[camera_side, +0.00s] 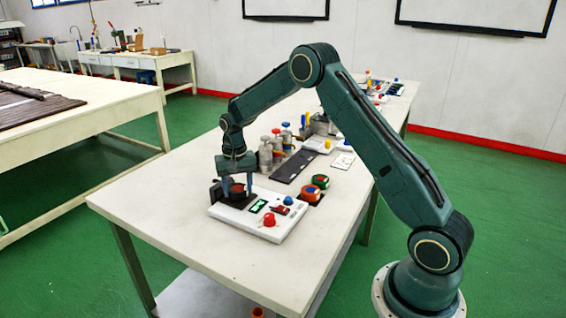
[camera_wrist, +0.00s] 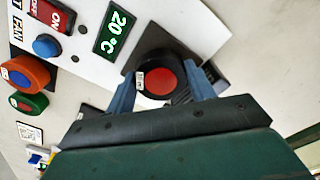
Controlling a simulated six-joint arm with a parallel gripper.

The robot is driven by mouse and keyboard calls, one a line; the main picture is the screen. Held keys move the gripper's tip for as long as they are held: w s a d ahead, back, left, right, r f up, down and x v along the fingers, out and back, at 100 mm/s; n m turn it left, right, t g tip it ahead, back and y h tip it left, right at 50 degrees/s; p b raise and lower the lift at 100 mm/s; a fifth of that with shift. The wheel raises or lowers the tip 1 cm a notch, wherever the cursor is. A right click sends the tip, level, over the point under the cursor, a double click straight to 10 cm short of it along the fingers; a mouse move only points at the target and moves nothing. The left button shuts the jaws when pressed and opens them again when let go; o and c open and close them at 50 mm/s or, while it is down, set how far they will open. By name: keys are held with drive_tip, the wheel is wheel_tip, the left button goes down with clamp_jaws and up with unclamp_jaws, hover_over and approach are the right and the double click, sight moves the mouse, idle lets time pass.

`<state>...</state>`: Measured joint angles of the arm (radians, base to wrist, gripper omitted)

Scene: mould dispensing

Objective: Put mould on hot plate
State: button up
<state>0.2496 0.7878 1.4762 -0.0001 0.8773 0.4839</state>
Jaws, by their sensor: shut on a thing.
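The mould (camera_wrist: 160,76) is a dark round piece with a red centre and a small white label. My gripper (camera_side: 238,190) points down, and its two blue fingers are shut on the mould's sides, as the wrist view shows. In the side view the mould (camera_side: 237,188) is partly hidden by the fingers. The hot plate (camera_side: 285,229) is a white unit with a green display reading 20 °C in the wrist view, a red switch and knobs. The mould is at the dark plate area at its left end; I cannot tell whether it touches the surface.
An orange round piece (camera_side: 308,195) and a green one (camera_side: 320,181) sit just behind the hot plate. The table's left front (camera_side: 150,205) is clear.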

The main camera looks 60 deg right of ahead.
drive_tip(key=shift+f, duration=0.25)
idle(0.3)
drive_tip(key=o, duration=1.1)
drive_tip(key=shift+o, duration=0.2)
drive_tip(key=shift+r, duration=3.45)
drive_tip(key=shift+r, duration=0.15)
